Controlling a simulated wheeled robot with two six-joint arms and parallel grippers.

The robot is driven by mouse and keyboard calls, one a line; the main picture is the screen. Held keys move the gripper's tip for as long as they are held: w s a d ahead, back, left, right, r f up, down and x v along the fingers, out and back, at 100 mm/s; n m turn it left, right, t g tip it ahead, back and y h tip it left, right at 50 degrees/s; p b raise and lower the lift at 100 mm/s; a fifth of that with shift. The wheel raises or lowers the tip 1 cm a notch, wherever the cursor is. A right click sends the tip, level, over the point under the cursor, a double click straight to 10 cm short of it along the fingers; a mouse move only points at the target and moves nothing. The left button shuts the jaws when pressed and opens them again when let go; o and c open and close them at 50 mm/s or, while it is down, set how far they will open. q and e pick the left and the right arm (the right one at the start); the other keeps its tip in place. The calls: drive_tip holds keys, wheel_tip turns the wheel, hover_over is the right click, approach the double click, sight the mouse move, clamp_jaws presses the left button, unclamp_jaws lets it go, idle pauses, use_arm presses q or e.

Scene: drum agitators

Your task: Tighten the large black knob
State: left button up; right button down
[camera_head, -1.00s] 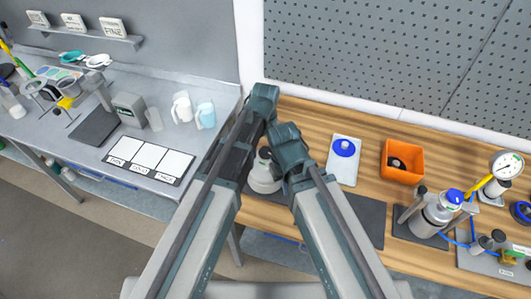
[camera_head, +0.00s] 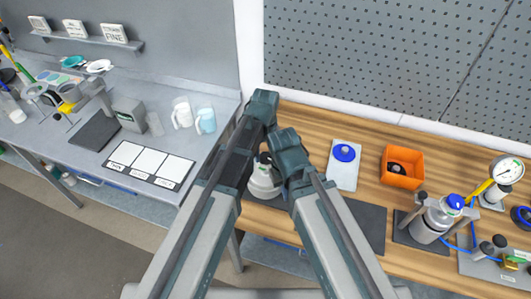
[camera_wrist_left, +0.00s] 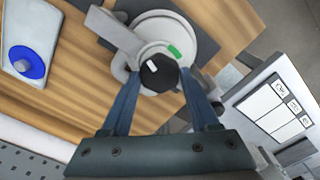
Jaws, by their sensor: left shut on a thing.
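The large black knob (camera_wrist_left: 158,73) sits on top of a round pale grey vessel (camera_wrist_left: 178,36), with a white mark on its top and a green mark on the vessel beside it. In the left wrist view the blue-grey fingers of my left gripper (camera_wrist_left: 159,77) are closed on the knob from both sides. In the head view the vessel (camera_head: 262,182) shows between my arms, with the knob mostly hidden by them. My right arm's wrist (camera_head: 290,150) is just right of the vessel; its fingertips cannot be made out.
A white board with a blue disc (camera_head: 344,153) and an orange bin (camera_head: 402,168) are on the wooden bench. A clamped bottle with a blue cap (camera_head: 455,201) and a gauge (camera_head: 507,170) stand further right. A grey side table (camera_head: 88,187) is at left.

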use_arm(q)
drive_tip(key=m, duration=0.7)
drive_tip(key=shift+d, duration=0.1)
drive_tip(key=m, duration=0.3)
drive_tip(key=shift+m, duration=2.1)
drive_tip(key=o, duration=1.4)
drive_tip(key=shift+r, duration=0.1)
